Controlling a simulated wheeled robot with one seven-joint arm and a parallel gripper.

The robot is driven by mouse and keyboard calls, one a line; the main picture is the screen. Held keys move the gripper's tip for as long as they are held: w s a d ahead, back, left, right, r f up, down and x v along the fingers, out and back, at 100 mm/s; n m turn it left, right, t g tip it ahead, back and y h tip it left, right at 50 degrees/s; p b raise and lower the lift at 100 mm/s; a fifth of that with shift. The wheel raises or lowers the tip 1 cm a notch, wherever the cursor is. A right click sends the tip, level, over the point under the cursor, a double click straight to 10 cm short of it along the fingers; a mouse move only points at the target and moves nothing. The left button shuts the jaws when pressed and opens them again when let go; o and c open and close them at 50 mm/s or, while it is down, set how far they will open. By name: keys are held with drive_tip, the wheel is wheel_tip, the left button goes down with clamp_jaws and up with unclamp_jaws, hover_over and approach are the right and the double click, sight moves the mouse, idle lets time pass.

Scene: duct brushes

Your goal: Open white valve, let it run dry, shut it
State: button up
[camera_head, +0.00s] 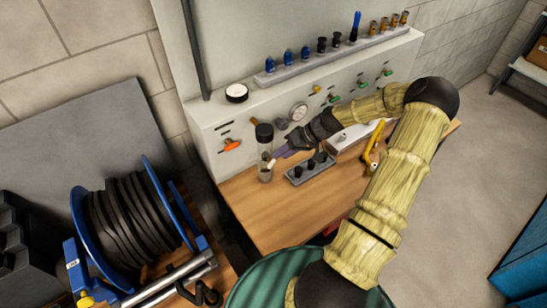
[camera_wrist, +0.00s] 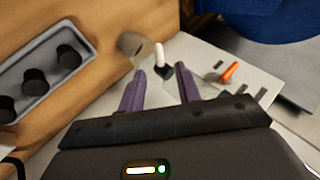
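The white valve shows in the wrist view as a small white lever (camera_wrist: 159,53) on a dark base, just beyond and between my fingertips. In the head view a small whitish lever (camera_head: 271,163) shows at the lower part of a clear bowl with a black cap (camera_head: 264,133). My gripper (camera_head: 277,156) is beside the bowl, to its right. In the wrist view my gripper (camera_wrist: 161,70) has its two purple fingers apart, with nothing held. I cannot tell whether the fingers touch the lever. Any liquid in the bowl is too small to tell.
An orange-handled valve (camera_head: 232,144) and a gauge (camera_head: 298,111) are on the panel. A grey tray with black knobs (camera_head: 310,168) stands on the wooden bench (camera_head: 255,207), close by my gripper. A hose reel (camera_head: 135,220) stands at left. The bench front is mostly clear.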

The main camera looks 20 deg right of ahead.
sight(273, 161)
drive_tip(key=p+x, duration=0.1)
drive_tip(key=x, duration=0.4)
drive_tip(key=shift+w+a+f, duration=0.1)
drive_tip(key=shift+a+f, duration=0.15)
clamp_jaws()
